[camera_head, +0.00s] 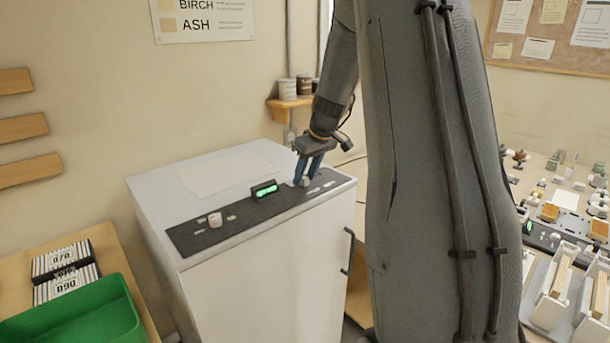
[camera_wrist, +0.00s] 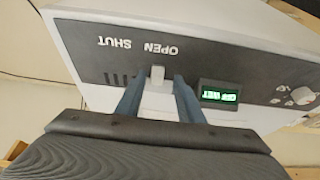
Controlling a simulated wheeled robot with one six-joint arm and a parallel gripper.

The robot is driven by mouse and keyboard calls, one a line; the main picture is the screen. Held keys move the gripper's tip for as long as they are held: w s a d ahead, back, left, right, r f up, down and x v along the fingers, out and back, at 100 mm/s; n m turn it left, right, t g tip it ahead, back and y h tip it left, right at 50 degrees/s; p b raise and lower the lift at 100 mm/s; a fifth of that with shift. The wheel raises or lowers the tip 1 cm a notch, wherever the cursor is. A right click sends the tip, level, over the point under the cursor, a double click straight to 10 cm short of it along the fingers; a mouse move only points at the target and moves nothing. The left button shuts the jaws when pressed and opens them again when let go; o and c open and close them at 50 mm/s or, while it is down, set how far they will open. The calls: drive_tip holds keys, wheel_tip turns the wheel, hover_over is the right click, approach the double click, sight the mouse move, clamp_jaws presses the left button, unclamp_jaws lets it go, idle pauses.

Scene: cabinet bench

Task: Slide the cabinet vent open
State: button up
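The white cabinet (camera_head: 270,245) has a dark control panel along its top front edge (camera_head: 240,218). A pale slider knob (camera_wrist: 157,76) stands on the panel, below the upside-down word OPEN (camera_wrist: 160,49) in the wrist view; the word SHUT (camera_wrist: 114,43) is to its left. My gripper (camera_head: 307,178) points down at the panel's right part in the head view. In the wrist view, its two blue-grey fingers (camera_wrist: 160,84) are apart, one on each side of the knob. Small gaps seem to show between fingers and knob; contact is not clear.
A green-lit display (camera_head: 264,190) and a round knob (camera_head: 215,220) stand on the panel. The cabinet door has a dark handle (camera_head: 348,251). A green bin (camera_head: 85,318) is at lower left; a cluttered bench (camera_head: 565,200) is at right.

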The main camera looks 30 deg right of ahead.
drive_tip(key=b+v, duration=0.2)
drive_tip(key=v, duration=0.5)
drive_tip(key=shift+r, duration=0.4)
drive_tip(key=shift+s, duration=0.1)
